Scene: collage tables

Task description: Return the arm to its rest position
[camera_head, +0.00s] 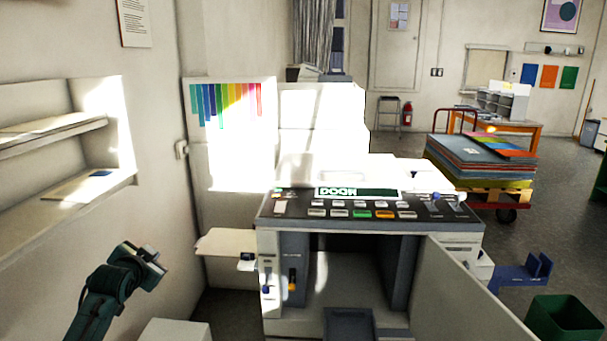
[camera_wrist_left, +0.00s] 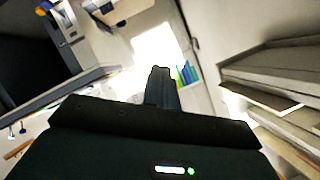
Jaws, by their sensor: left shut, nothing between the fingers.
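My left arm comes in from the lower left in the head view, with its dark green links raised beside the left wall. My left gripper (camera_head: 152,258) is at the end of it, apart from the wall and to the left of the grey machine. In the left wrist view the fingers (camera_wrist_left: 160,75) are together in the middle, shut with nothing between them. My right arm and right gripper are in neither view.
A large machine (camera_head: 350,240) with a button panel stands ahead, its front open and a pale side tray (camera_head: 225,243) jutting left. Wall shelves (camera_head: 50,130) are at the left. A loaded cart (camera_head: 480,160) and a green bin (camera_head: 565,318) are at the right.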

